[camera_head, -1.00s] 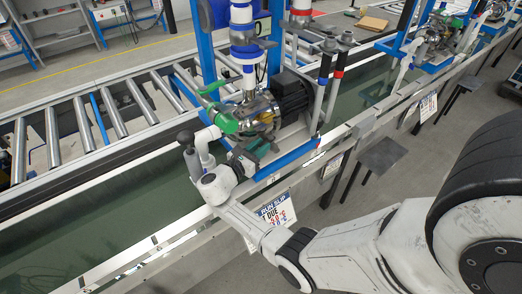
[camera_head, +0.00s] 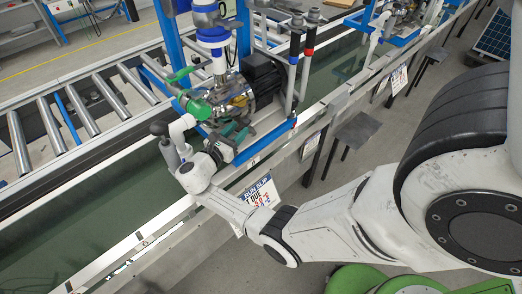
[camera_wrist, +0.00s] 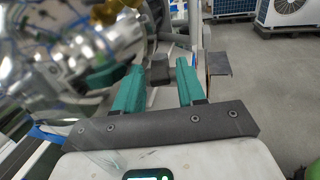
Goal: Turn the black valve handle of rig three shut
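My gripper (camera_head: 233,136) is in front of the nearest pump rig, low by the green-fronted metal pump (camera_head: 232,98). In the wrist view my gripper (camera_wrist: 159,68) has its two teal fingers apart. A small dark block (camera_wrist: 158,72) shows in the gap between the fingers. It may be the black valve handle, but I cannot tell for sure, nor whether the fingers touch it. In the head view my arm and gripper hide that spot. A green lever (camera_head: 181,74) sits on the pipework at the rig's upper left. No rig number is readable.
A roller conveyor (camera_head: 75,118) runs behind a long green-floored trough (camera_head: 95,217). A sign (camera_head: 260,194) hangs on the front rail below my arm. A dark side shelf (camera_head: 357,131) juts out to the right. Another rig (camera_head: 400,12) stands farther back.

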